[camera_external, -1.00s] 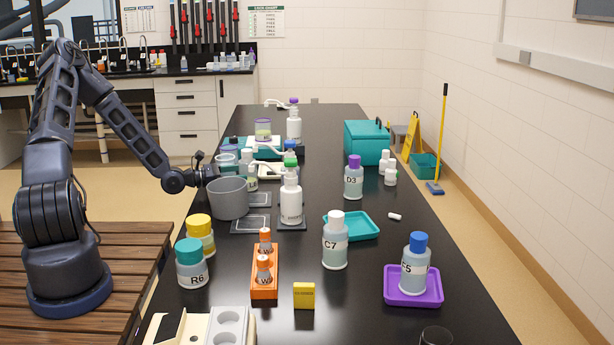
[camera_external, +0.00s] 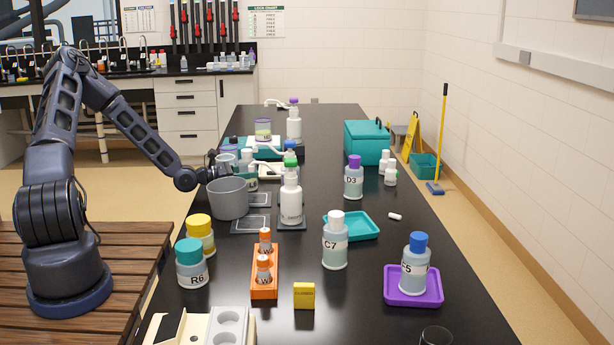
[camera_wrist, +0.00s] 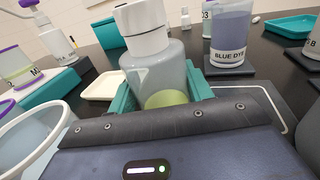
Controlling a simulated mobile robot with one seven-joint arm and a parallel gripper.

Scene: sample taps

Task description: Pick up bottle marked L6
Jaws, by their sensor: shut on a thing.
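The white-capped clear bottle (camera_wrist: 158,66) with yellow-green liquid stands upright between the teal fingers of my gripper (camera_wrist: 162,92) in the wrist view. The fingers are shut on its sides. No marking shows on its visible face, so I cannot read L6. In the external view, my gripper (camera_external: 226,167) is at the left side of the table, behind the grey pot. A white-capped bottle (camera_external: 247,157) shows just right of it, partly hidden by the pot and my gripper.
The grey pot (camera_external: 227,198) is close in front of my gripper. The bottle marked BLUE DYE (camera_wrist: 228,40) stands behind right in the wrist view. A white pump bottle (camera_external: 291,203) stands to the right. The table's right side has some bare room.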

